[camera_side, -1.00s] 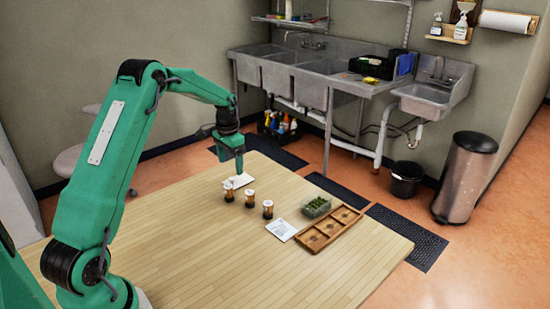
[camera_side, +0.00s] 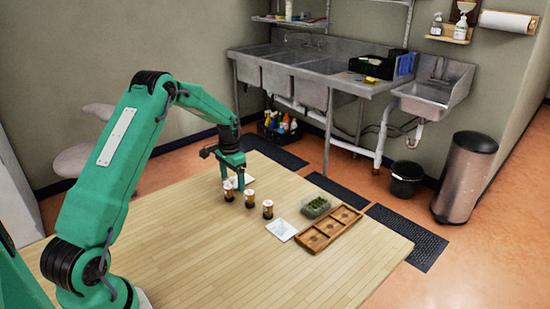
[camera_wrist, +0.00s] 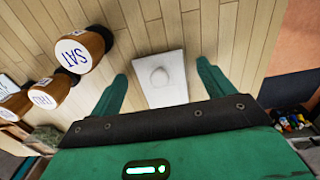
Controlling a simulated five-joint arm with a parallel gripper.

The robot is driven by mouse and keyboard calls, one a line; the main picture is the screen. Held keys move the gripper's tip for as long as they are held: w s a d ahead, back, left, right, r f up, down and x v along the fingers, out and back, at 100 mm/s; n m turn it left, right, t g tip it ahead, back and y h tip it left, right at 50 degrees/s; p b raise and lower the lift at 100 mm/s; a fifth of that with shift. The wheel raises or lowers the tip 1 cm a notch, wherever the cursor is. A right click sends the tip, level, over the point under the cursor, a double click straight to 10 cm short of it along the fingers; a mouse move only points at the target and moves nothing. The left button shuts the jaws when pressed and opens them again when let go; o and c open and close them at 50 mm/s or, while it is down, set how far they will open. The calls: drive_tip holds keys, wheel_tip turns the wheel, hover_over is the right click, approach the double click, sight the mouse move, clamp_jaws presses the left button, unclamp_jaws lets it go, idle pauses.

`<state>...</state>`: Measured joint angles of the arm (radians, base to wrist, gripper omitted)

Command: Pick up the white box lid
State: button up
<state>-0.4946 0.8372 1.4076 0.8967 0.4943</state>
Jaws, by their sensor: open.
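The white box lid (camera_wrist: 160,88) lies flat on the wooden table, a pale rectangle with a round knob in its middle. In the side view the lid (camera_side: 249,183) shows partly behind my gripper (camera_side: 233,184). My gripper is open and empty. In the wrist view the fingers of my gripper (camera_wrist: 162,71) stand apart on the left and right of the lid, with clear gaps to it. Whether the fingertips reach the table is hard to tell.
Three amber bottles with white caps stand close by; the SAT bottle (camera_wrist: 80,50) is beside my left finger in the wrist view. A clear tub of green stuff (camera_side: 316,206) and a compartmented wooden tray (camera_side: 329,229) are at the right. The front of the table (camera_side: 220,255) is clear.

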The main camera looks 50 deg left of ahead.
sight(232, 178)
drive_tip(key=shift+f, duration=0.1)
idle(0.4)
drive_tip(key=c, duration=1.1)
drive_tip(key=shift+o, duration=0.2)
drive_tip(key=shift+r, duration=0.9)
wheel_tip(232, 178, up, 2)
drive_tip(key=shift+r, duration=0.2)
drive_tip(key=d+r, duration=0.6)
drive_tip(key=d, duration=0.5)
drive_tip(key=shift+s+d+r, duration=0.25)
drive_tip(key=shift+d+r, duration=0.1)
drive_tip(key=shift+r, duration=0.05)
